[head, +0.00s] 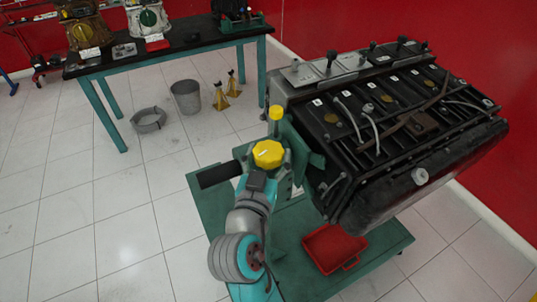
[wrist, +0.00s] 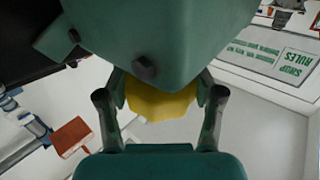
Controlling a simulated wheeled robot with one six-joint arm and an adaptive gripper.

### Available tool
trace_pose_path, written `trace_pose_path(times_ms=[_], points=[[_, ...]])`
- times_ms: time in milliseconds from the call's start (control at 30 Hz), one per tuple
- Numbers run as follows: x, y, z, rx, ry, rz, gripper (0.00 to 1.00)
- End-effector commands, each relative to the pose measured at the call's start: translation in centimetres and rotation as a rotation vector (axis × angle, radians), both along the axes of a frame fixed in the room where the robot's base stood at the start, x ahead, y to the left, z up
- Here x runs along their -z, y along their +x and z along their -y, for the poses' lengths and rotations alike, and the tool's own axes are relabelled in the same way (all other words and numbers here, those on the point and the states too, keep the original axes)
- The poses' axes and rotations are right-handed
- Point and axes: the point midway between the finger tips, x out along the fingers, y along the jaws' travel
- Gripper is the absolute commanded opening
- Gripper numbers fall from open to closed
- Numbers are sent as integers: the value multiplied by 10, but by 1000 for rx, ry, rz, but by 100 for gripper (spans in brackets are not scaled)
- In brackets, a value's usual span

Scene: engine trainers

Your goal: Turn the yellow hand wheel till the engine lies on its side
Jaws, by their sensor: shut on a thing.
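The yellow hand wheel (head: 268,153) is on the green stand post, left of the engine. In the wrist view the wheel (wrist: 160,104) sits between the two dark fingers of my gripper (wrist: 162,96), partly hidden by a green block of the stand. My gripper (head: 258,180) is shut on the wheel; its fingertips are hard to see in the head view. The dark engine (head: 400,110) hangs from the stand, tilted, with its top facing up and partly toward me.
The green stand base (head: 385,262) holds a red tray (head: 334,248) below the engine.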

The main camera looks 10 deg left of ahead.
Motion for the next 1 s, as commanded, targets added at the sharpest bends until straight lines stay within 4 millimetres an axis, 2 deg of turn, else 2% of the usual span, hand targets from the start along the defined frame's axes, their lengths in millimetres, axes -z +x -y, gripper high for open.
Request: trace_pose_path(times_ms=[467, 833, 867, 900, 967, 1000], points=[[0, 1, -1, 258, -1, -1, 32], [0, 0, 0, 283, 1, 0, 32], [0, 0, 0, 283, 1, 0, 69], [0, 0, 0, 283, 1, 0, 79], [0, 0, 0, 283, 1, 0, 92], [0, 0, 0, 282, 1, 0, 92]])
